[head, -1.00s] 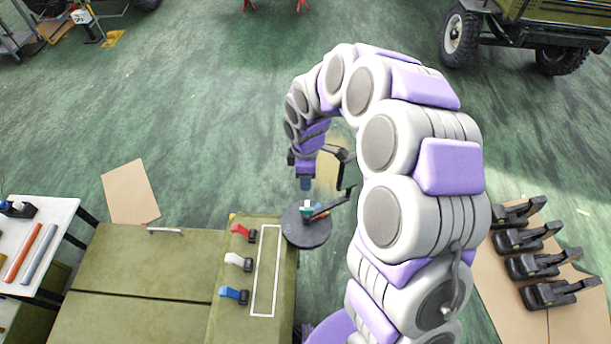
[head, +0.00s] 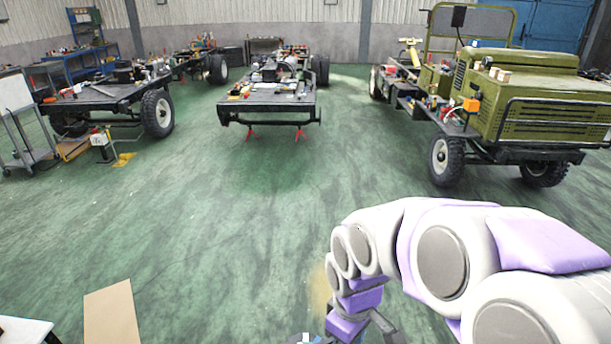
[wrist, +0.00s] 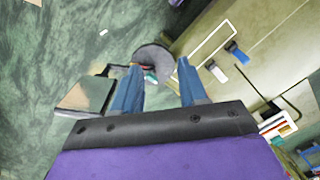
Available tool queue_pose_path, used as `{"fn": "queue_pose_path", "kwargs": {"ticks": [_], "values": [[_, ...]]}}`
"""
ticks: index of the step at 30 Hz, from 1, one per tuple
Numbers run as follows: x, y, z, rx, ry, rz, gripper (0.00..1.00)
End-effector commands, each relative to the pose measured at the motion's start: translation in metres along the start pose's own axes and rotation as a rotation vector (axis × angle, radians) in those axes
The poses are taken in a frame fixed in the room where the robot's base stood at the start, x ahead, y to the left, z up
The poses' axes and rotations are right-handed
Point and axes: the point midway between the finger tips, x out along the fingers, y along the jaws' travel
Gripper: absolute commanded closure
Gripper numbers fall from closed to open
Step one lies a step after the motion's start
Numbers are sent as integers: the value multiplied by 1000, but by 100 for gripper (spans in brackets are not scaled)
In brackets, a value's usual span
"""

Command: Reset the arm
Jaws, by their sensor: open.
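My gripper (wrist: 160,66) shows in the wrist view with its two blue fingers apart and nothing between them. My purple and white arm (head: 430,262) curves across the lower right of the head view. My gripper end drops past the bottom edge there, so its fingers are hidden in that view. Beyond the fingertips, in the wrist view, is a round dark disc (wrist: 150,52) with a small teal and red thing near it, partly behind a finger. My gripper is apart from the green bench top (wrist: 262,72).
The bench carries a blue-handled clip (wrist: 238,53), a white one (wrist: 216,73) and a white outline. A cardboard sheet (head: 111,312) lies lower left. Open green floor lies between.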

Motion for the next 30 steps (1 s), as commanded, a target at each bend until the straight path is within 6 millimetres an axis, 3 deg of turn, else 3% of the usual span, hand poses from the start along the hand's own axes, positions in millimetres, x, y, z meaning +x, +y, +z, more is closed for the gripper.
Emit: {"fn": "queue_pose_path", "kwargs": {"ticks": [9,15,21,30], "values": [[-3,-48,98,459,-38,-19,57],[5,-80,142,715,-61,-38,57],[10,-96,160,838,-70,-51,57],[10,-98,161,851,-72,-53,57]]}}
